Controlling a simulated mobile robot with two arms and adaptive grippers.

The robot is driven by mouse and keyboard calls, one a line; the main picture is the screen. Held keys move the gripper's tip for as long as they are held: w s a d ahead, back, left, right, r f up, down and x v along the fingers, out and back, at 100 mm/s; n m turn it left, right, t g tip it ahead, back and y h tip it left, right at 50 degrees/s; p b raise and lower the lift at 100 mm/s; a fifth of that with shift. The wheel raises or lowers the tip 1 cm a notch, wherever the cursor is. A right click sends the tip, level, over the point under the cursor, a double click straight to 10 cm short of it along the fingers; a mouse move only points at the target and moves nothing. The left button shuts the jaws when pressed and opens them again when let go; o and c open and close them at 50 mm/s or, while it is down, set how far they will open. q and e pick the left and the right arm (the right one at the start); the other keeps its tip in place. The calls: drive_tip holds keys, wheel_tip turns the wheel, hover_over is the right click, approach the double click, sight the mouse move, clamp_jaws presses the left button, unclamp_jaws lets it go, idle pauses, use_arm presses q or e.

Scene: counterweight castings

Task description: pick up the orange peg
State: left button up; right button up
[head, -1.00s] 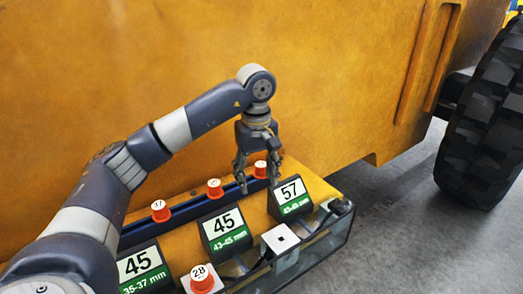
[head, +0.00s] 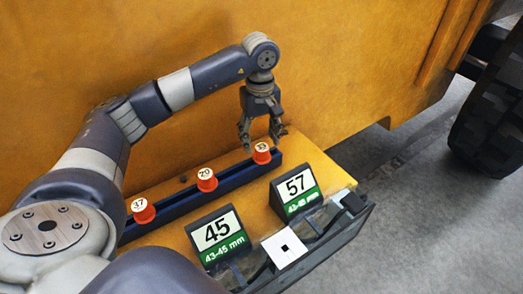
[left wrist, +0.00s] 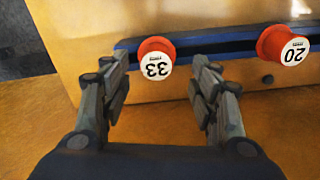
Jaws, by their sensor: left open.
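Three orange-red pegs with round white number labels stand in a dark blue rail: peg 37 (head: 143,211), peg 20 (head: 207,180) and peg 33 (head: 262,154). My left gripper (head: 261,143) is open and empty at peg 33, pointing down, its fingertips near the label. In the left wrist view, peg 33 (left wrist: 155,57) shows between the two open fingers, just beyond their tips, with no clear contact. Peg 20 (left wrist: 284,46) is to its right there. My right gripper is not in view.
The rail (head: 172,205) runs along an orange wall (head: 110,60). In front stand signs 45 (head: 218,235) and 57 (head: 297,190) and a white block with a dark square hole (head: 284,247). Grey floor and a big tyre (head: 492,125) are at right.

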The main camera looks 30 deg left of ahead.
sight(262, 147)
use_arm(q)
drive_tip(key=shift+w+d+f+p, duration=0.1)
drive_tip(key=shift+d+f+p, duration=0.15)
drive_tip(key=shift+f+p, duration=0.7)
wheel_tip(262, 147, down, 2)
drive_tip(key=shift+f, duration=0.2)
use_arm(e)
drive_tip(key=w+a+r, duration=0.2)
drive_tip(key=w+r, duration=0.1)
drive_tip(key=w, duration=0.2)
use_arm(q)
drive_tip(key=shift+a+f, duration=0.1)
drive_tip(key=shift+f, duration=0.1)
drive_tip(key=shift+c, duration=1.3)
drive_tip(key=c, duration=0.9)
drive_tip(key=shift+w, duration=0.1)
drive_tip(key=shift+r, duration=0.35)
wheel_tip(262, 147, up, 9)
drive_tip(key=b, duration=0.3)
drive_tip(key=shift+f, duration=0.2)
drive_tip(key=shift+r, duration=0.35)
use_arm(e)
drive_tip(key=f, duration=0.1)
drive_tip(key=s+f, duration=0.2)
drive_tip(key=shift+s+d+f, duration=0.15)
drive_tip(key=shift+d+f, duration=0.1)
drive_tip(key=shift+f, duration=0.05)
